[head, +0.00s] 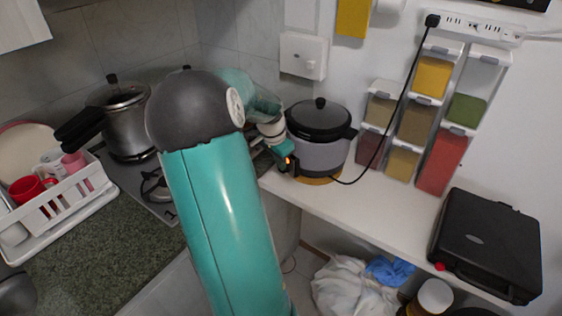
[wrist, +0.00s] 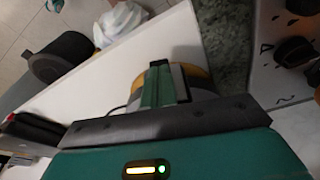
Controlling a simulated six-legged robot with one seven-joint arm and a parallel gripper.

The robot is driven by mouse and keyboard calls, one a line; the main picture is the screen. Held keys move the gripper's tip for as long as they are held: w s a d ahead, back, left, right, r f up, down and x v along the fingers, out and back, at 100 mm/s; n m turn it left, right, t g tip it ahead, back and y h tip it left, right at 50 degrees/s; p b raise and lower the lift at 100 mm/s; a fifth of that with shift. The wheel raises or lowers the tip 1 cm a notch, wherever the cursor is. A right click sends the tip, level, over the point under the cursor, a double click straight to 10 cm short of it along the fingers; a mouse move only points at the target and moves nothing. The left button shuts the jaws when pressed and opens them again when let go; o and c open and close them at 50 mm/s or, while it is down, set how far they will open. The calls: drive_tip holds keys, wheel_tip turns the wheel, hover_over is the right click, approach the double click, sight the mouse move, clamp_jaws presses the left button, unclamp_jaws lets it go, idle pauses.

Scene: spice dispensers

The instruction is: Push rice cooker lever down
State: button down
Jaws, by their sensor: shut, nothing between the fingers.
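The rice cooker (head: 318,155) has a grey body and a black lid with a knob, and stands upright on a round yellow-brown base at the left end of the white counter. My gripper (head: 286,161) is at the lower left front of the cooker, very close to it; I cannot tell if they touch. A small orange glow shows by the fingertips. The lever is not clearly visible and seems hidden by my gripper. In the wrist view my gripper (wrist: 160,84) is shut and empty, in front of part of the cooker's grey body (wrist: 205,87) and the yellow base.
A black cord runs from the power strip (head: 470,26) to the cooker's front. Spice dispensers (head: 410,122) hang on the wall to the right. A black case (head: 487,244) lies on the counter's right. A pressure cooker (head: 128,125) and dish rack (head: 62,198) are left. The middle counter is clear.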

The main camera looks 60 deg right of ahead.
drive_tip(key=shift+w+a+f+h, duration=0.1)
drive_tip(key=shift+a+h, duration=0.05)
drive_tip(key=shift+h, duration=0.15)
drive_tip(key=shift+w+a+f+g+h, duration=0.1)
drive_tip(key=shift+a+f+g+h, duration=0.25)
drive_tip(key=shift+h, duration=0.35)
drive_tip(key=shift+w+a+f, duration=0.15)
drive_tip(key=shift+a+f, duration=0.2)
drive_tip(key=shift+f, duration=0.2)
drive_tip(key=shift+d+r, duration=0.1)
drive_tip(key=shift+s+d+r, duration=0.3)
drive_tip(key=shift+d+r, duration=0.05)
drive_tip(key=shift+d, duration=0.2)
drive_tip(key=shift+w+r, duration=0.1)
